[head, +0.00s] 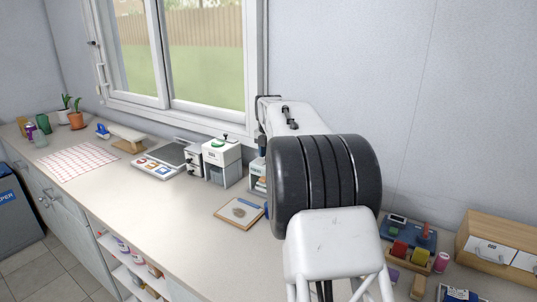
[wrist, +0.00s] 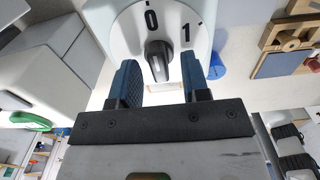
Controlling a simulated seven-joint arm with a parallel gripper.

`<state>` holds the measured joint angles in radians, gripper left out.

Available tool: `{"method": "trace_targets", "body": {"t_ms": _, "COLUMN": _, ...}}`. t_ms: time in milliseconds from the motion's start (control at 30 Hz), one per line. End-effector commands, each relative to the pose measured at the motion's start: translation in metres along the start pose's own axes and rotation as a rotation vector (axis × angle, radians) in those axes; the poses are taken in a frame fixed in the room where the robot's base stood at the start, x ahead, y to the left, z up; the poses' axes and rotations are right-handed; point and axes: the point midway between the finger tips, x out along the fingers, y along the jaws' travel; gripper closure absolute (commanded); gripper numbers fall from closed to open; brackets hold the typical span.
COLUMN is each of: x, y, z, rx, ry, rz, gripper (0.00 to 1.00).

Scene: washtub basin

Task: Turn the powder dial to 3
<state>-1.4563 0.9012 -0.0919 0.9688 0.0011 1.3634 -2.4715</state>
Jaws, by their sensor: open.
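The powder dial (wrist: 157,62) shows in the wrist view as a dark grey knob with a lighter ridge on a round white face (wrist: 130,25). The numbers 0 and 1 are readable at the top of the face; other numbers are cut off or hidden. My gripper (wrist: 159,66) is open, with one blue finger on each side of the knob in the picture. Gaps show between the knob and both fingers. I cannot tell how far the fingertips are from it in depth. In the head view my arm hides the dial and most of the gripper.
On the counter (head: 130,190) stand a white-topped box (head: 221,155), a wooden board (head: 239,213) and a flat panel with coloured squares (head: 152,168). A wooden drawer box (head: 497,245) and a blue tray (head: 405,232) lie to the right of my arm. A window is behind.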

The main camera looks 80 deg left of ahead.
Motion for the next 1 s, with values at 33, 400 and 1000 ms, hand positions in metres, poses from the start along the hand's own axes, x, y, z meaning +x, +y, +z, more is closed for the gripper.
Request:
{"method": "trace_targets", "body": {"t_ms": 33, "x": 0.0000, "y": 0.0000, "z": 0.0000, "rx": 0.000, "ry": 0.000, "rz": 0.000, "gripper": 0.57}}
{"method": "trace_targets", "body": {"t_ms": 400, "x": -0.0003, "y": 0.0000, "z": 0.0001, "rx": 0.000, "ry": 0.000, "rz": 0.000, "gripper": 0.91}}
{"method": "trace_targets", "body": {"t_ms": 1000, "x": -0.0004, "y": 0.0003, "z": 0.0002, "rx": 0.092, "ry": -0.001, "rz": -0.001, "gripper": 1.00}}
